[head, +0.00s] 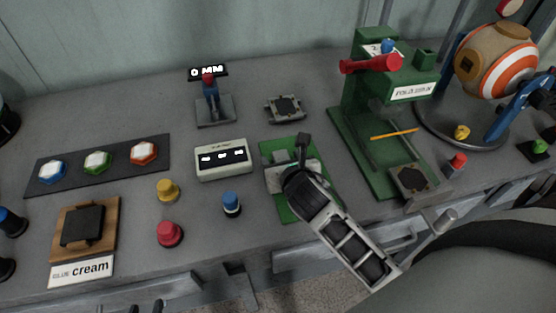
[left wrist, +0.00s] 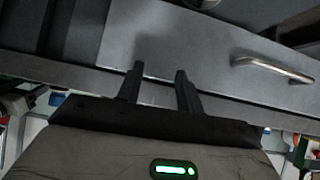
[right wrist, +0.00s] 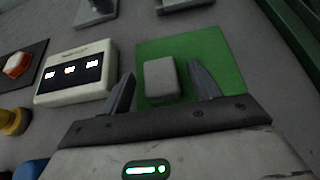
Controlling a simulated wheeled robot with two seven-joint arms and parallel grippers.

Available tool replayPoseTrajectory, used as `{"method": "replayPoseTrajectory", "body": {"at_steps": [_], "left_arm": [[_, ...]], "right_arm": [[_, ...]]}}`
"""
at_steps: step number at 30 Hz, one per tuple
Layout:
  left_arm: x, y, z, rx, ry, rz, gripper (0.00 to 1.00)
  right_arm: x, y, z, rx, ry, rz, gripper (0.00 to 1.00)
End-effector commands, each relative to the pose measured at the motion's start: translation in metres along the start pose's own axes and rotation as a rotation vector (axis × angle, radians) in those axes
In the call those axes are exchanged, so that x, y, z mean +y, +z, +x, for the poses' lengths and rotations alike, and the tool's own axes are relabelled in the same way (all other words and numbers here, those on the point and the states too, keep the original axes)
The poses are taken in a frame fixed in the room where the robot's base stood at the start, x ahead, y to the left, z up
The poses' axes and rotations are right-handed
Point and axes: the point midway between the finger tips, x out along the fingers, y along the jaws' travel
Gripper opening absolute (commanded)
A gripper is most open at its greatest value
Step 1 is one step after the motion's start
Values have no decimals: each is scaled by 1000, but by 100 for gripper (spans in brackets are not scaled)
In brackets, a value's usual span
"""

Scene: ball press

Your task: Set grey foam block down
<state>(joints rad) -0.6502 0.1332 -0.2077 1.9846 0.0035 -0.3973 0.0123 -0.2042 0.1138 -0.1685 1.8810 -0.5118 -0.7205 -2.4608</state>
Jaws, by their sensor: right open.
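The grey foam block (right wrist: 162,80) is a pale, rounded block resting on the green mat (right wrist: 220,55) in the right wrist view. My right gripper (right wrist: 160,69) is open, with one finger on each side of the block and visible gaps between.
Left of the mat stands a white display box (head: 223,160). A blue peg (head: 231,205) and a red knob (head: 170,235) stand nearby. The green press (head: 372,130) is close on the right. A dark square pad (head: 285,107) lies behind the mat. A drawer handle (left wrist: 272,68) sticks out.

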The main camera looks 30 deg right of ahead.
Motion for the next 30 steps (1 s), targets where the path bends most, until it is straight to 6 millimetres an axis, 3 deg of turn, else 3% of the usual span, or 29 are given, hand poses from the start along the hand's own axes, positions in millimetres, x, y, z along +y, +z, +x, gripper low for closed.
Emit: {"method": "replayPoseTrajectory", "body": {"at_steps": [5,10,22,29,30], "left_arm": [[0,-1,-2,-2,2,1,36],[0,2,-2,-8,2,3,36],[-1,0,-4,-11,-1,5,36],[-4,-12,-18,-17,-10,8,36],[-6,-4,-14,-23,-13,8,36]], "right_arm": [[0,1,-1,0,0,0,62],[0,1,-1,0,0,0,15],[0,4,-2,0,0,0,11],[-1,21,-12,-1,-1,-2,11],[-1,26,-13,-7,0,-4,11]]}}
